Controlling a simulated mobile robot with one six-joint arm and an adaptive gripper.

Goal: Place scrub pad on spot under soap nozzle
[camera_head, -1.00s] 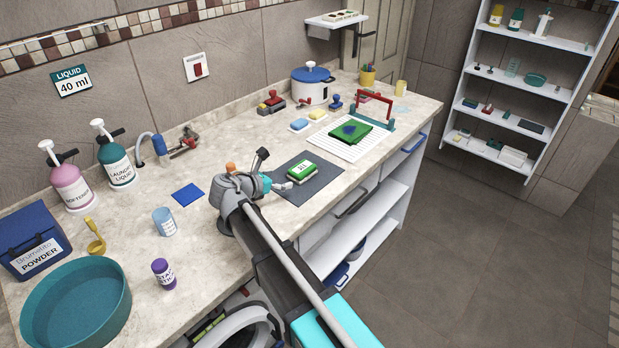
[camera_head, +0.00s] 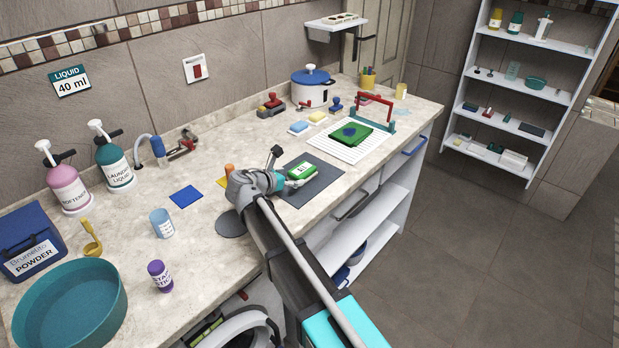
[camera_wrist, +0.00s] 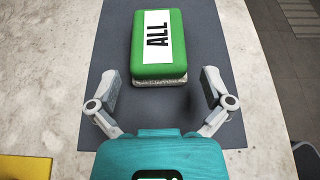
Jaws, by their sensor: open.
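A green block labelled "ALL" with a pale underside (camera_head: 302,170) lies on a dark grey mat (camera_head: 325,182); it may be the scrub pad. In the wrist view, the block (camera_wrist: 158,45) is just ahead of my gripper (camera_wrist: 160,88). My gripper is open, with one finger on each side of the block's near end, not touching it. In the head view, my gripper (camera_head: 284,182) is at the mat's left part. A blue square (camera_head: 186,196) lies flat in front of a bent spout with a blue part (camera_head: 158,148); I cannot tell whether this is the nozzle's spot.
Softener (camera_head: 68,185) and laundry liquid (camera_head: 115,163) pump bottles stand at the wall. A cup (camera_head: 161,223) and purple bottle (camera_head: 160,275) stand left of my arm. Blue (camera_head: 298,128) and yellow (camera_head: 318,117) sponges lie behind the mat. A grey disc (camera_head: 231,223) lies near my arm.

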